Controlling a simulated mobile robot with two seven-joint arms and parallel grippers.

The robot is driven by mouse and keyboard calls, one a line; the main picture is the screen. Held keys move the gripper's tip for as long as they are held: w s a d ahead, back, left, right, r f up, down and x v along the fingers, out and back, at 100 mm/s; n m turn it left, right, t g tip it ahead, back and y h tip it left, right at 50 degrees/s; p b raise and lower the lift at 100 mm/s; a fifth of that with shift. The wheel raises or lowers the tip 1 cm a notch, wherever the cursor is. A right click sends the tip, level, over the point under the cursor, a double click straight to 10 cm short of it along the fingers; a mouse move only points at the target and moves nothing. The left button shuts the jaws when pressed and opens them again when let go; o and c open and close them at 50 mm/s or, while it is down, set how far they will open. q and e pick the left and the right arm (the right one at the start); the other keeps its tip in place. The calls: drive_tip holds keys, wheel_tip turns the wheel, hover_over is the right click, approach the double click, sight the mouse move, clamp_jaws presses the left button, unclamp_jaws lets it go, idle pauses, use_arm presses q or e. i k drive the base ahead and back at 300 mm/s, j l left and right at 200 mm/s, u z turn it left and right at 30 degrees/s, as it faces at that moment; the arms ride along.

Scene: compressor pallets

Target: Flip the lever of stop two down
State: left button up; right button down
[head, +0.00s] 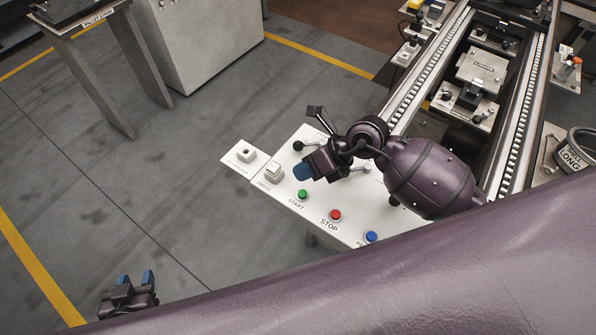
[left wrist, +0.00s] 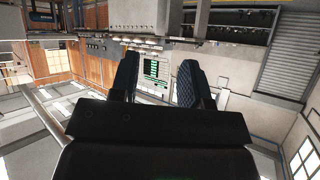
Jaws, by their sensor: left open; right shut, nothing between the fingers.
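A white control panel (head: 322,222) stands in the middle of the head view. A black-knobbed lever (head: 298,146) shows on its far left part, and a light-coloured lever knob (head: 367,167) shows just right of my right gripper. My arm hides much of the panel's far side, and I cannot tell which lever is stop two. My right gripper (head: 303,172) is shut and empty, over the panel between the black knob and the green button. My left gripper (head: 136,280) is open and empty at the lower left, far from the panel; its fingers also show in the left wrist view (left wrist: 158,80).
The panel has a green START button (head: 302,194), a red STOP button (head: 335,215) and a blue button (head: 371,236). A roller conveyor (head: 516,125) runs behind it on the right. A grey table (head: 75,25) stands at the far left. Open floor lies left of the panel.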

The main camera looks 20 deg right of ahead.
sight(367, 169)
drive_tip(key=k, duration=1)
